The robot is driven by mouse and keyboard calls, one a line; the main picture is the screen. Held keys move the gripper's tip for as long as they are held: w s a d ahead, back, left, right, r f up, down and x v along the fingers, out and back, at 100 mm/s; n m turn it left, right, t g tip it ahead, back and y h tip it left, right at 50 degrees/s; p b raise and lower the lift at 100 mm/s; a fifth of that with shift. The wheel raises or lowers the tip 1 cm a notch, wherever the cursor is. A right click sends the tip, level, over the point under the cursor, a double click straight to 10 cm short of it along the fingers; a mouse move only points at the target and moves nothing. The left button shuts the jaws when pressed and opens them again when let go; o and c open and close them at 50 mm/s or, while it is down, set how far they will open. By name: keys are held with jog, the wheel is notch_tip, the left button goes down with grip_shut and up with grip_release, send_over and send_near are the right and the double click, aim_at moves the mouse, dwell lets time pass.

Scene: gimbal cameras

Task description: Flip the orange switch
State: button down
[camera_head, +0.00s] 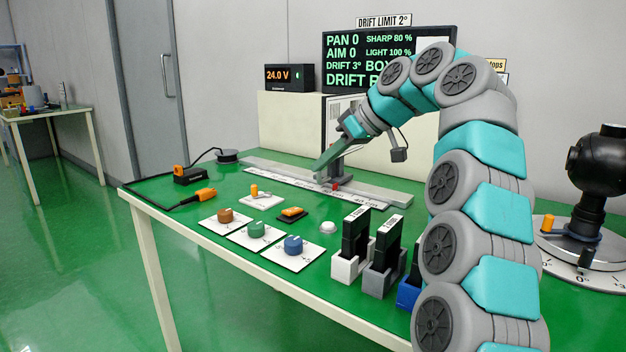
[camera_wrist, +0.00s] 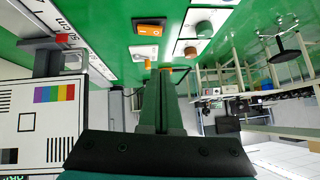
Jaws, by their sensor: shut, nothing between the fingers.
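An orange rocker switch (camera_head: 292,212) in a dark housing lies on the green bench top, behind the row of knobs. It also shows in the wrist view (camera_wrist: 149,29), near the top. A small orange upright lever (camera_head: 254,190) stands on a white plate to its left. My gripper (camera_head: 318,174) is above the bench, behind and to the right of the rocker switch, clear of it.
Brown (camera_head: 225,215), green (camera_head: 256,229) and blue (camera_head: 293,244) knobs sit on white cards in front. Upright black pieces in holders (camera_head: 345,266) stand at the front right. A rail with a ruler (camera_head: 300,187) runs behind. A cable with an orange plug (camera_head: 203,194) lies left.

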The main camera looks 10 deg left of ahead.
send_over(289, 213)
jog(key=d, duration=0.2)
notch_tip(289, 213, down, 7)
jog(key=shift+w+a+r+b, duration=0.1)
jog(key=shift+w+b, duration=0.05)
jog(key=shift+b, duration=0.25)
jog(key=shift+s+f, duration=0.15)
jog(key=shift+f, duration=0.7)
jog(key=shift+s+f, duration=0.1)
jog(key=shift+f, duration=0.7)
jog(key=shift+s+f+b, duration=0.15)
jog(key=shift+f+b, duration=0.45)
jog(key=shift+b, duration=0.55)
jog(key=shift+a+r+t, duration=0.15)
jog(key=shift+r+t, duration=0.05)
jog(key=shift+t, duration=0.2)
jog(key=shift+r, duration=0.1)
jog(key=shift+w+d+r+p, duration=0.15)
jog(key=shift+w+p, duration=0.1)
jog(key=shift+w, duration=0.1)
jog(key=shift+w+d+r+p, duration=0.15)
jog(key=shift+w+p, duration=0.1)
jog(key=shift+w, duration=0.1)
